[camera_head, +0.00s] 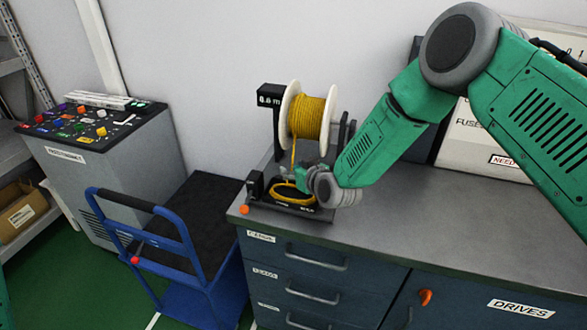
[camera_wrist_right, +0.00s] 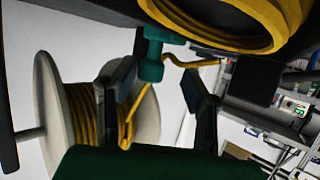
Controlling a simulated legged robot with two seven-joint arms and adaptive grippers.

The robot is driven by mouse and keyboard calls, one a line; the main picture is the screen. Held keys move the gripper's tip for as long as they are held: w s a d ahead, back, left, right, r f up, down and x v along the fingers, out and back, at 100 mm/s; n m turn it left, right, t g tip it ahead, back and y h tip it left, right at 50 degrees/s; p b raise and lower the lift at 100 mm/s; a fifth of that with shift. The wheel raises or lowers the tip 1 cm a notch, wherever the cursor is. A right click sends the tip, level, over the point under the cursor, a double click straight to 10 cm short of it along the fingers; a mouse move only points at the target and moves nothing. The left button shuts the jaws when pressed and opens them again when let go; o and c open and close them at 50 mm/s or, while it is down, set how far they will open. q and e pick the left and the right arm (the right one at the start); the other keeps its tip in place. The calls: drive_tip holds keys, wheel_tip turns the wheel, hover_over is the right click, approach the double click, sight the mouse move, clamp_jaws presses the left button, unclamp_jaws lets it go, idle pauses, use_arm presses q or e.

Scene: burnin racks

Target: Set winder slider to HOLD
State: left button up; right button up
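The winder is a dark frame (camera_head: 269,95) on the left end of the bench, with a yellow cable spool (camera_head: 306,117) and a yellow cable coil (camera_head: 293,194) at its base. My right gripper (camera_head: 300,180) reaches into the winder from the right, just above the coil; its fingers are mostly hidden in the head view. In the right wrist view, my right gripper (camera_wrist_right: 165,75) has its two dark fingers apart, with a teal block-like part (camera_wrist_right: 152,62) between their tips, possibly the slider. I cannot tell whether they touch it. Its setting labels are unreadable. My left gripper is not in view.
The bench top (camera_head: 420,215) is clear to the right, with drawers below. A blue cart (camera_head: 185,240) stands left of the bench, beside a grey console (camera_head: 110,165) with coloured buttons. A signboard (camera_head: 475,140) stands behind my right arm.

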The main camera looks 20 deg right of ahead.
drive_tip(key=shift+d+f, duration=0.1)
drive_tip(key=shift+d, duration=0.65)
clamp_jaws()
drive_tip(key=shift+s+d, duration=0.1)
drive_tip(key=shift+d, duration=0.15)
drive_tip(key=s+d, duration=0.3)
drive_tip(key=d, duration=0.1)
drive_tip(key=shift+s+d, duration=0.4)
drive_tip(key=shift+d, duration=0.3)
drive_tip(key=shift+c, duration=0.8)
unclamp_jaws()
drive_tip(key=shift+a, duration=0.1)
drive_tip(key=shift+o, duration=0.8)
drive_tip(key=shift+s, duration=0.25)
drive_tip(key=shift+s+d, duration=0.1)
drive_tip(key=shift+d, duration=0.1)
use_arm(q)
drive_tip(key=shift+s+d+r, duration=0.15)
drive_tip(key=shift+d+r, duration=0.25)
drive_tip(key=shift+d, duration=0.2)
use_arm(e)
drive_tip(key=v, duration=1.2)
drive_tip(key=shift+a, duration=0.1)
